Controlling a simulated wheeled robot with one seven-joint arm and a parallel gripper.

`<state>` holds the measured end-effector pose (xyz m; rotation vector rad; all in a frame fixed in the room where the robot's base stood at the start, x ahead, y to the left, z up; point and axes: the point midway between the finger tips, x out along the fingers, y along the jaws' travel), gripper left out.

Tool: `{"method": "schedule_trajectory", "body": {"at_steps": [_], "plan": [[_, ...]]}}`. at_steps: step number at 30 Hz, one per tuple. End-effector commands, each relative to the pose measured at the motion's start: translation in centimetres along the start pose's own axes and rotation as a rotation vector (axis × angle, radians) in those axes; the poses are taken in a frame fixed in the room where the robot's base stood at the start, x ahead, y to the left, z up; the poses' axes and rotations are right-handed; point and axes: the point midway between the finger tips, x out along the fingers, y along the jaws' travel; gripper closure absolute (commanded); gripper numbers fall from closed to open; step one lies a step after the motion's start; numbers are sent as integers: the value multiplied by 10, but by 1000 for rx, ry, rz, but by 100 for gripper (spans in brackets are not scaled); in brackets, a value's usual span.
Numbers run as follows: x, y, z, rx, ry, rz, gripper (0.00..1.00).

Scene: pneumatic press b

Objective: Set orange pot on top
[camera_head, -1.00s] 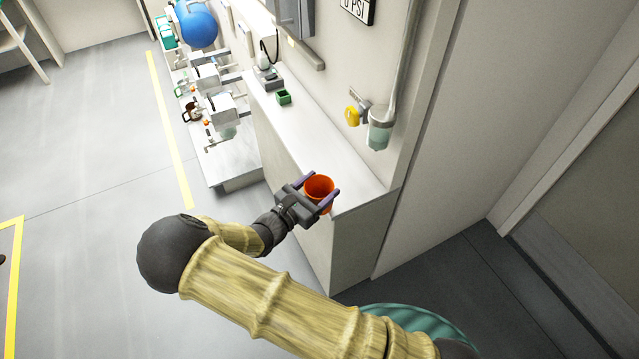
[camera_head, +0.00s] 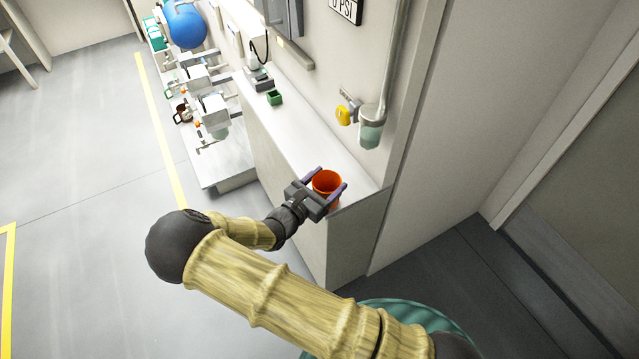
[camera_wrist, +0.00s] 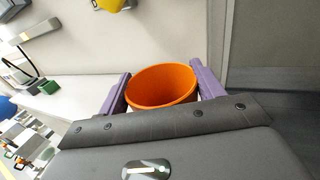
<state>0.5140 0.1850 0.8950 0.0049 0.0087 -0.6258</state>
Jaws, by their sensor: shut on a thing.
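The orange pot (camera_head: 326,182) is upright and open at the top, at the near right end of the white counter top (camera_head: 318,138). My gripper (camera_head: 325,188) is shut on it, with one purple finger on each side. In the wrist view the pot (camera_wrist: 163,86) sits between the two purple fingers of my gripper (camera_wrist: 160,92). The pot's lower part is hidden by my gripper, so I cannot tell whether it touches the counter or is held just above it.
A small green box (camera_head: 274,97) stands farther along the counter. A yellow part (camera_head: 343,115) and a clear cup (camera_head: 371,128) are fixed to the wall above. Several machines stand beyond at left. The counter between pot and green box is clear.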

Motion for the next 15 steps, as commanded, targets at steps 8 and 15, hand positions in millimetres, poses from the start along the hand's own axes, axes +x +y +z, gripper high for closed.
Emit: {"method": "schedule_trajectory", "body": {"at_steps": [8, 15], "plan": [[20, -8, -2, -1, -2, -2, 57], [36, -14, -3, -1, 0, -3, 57]]}}
